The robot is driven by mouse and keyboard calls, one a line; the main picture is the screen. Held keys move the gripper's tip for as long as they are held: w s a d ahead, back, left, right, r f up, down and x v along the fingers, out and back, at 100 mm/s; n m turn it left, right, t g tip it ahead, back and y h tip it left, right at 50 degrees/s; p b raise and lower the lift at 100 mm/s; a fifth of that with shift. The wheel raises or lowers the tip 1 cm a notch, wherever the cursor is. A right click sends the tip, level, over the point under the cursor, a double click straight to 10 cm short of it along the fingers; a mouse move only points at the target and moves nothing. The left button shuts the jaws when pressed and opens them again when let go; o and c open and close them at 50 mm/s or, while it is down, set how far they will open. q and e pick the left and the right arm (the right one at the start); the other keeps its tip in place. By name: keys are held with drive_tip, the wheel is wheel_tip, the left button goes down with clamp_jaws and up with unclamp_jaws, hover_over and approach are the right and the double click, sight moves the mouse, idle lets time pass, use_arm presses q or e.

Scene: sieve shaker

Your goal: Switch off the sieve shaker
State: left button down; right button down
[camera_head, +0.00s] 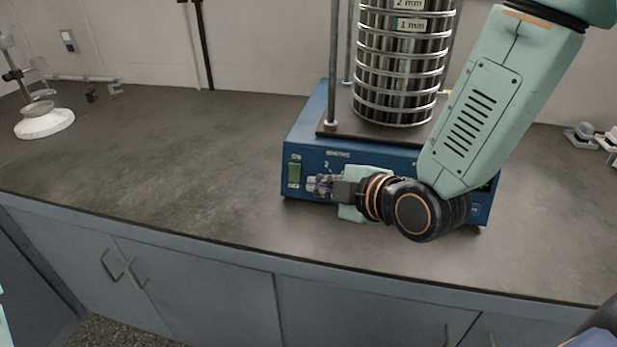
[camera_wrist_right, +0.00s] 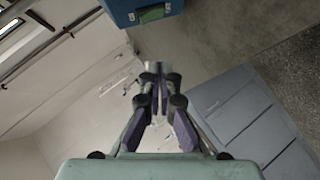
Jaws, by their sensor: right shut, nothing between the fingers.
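The sieve shaker (camera_head: 330,160) is a blue box on the dark bench, with a stack of metal sieves (camera_head: 398,75) on top. Its green rocker switch (camera_head: 295,173), marked ON above and OFF below, is at the left end of the front panel. My right gripper (camera_head: 312,184) is in front of the panel, just right of the switch. I cannot tell whether it touches the panel. In the right wrist view the gripper (camera_wrist_right: 155,72) is shut and empty, and the green switch (camera_wrist_right: 155,13) on the blue box shows at the top edge. My left gripper is not in view.
A stand with a white base (camera_head: 45,121) is at the far left of the bench. Small grey items (camera_head: 583,135) lie at the right. The bench (camera_head: 160,150) left of the shaker is clear. Grey cabinets (camera_head: 190,290) are below its front edge.

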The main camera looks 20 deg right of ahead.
drive_tip(key=shift+s+r, duration=0.15)
drive_tip(key=shift+s, duration=0.3)
drive_tip(key=shift+d, duration=0.1)
drive_tip(key=shift+a, duration=0.2)
drive_tip(key=shift+s, duration=0.1)
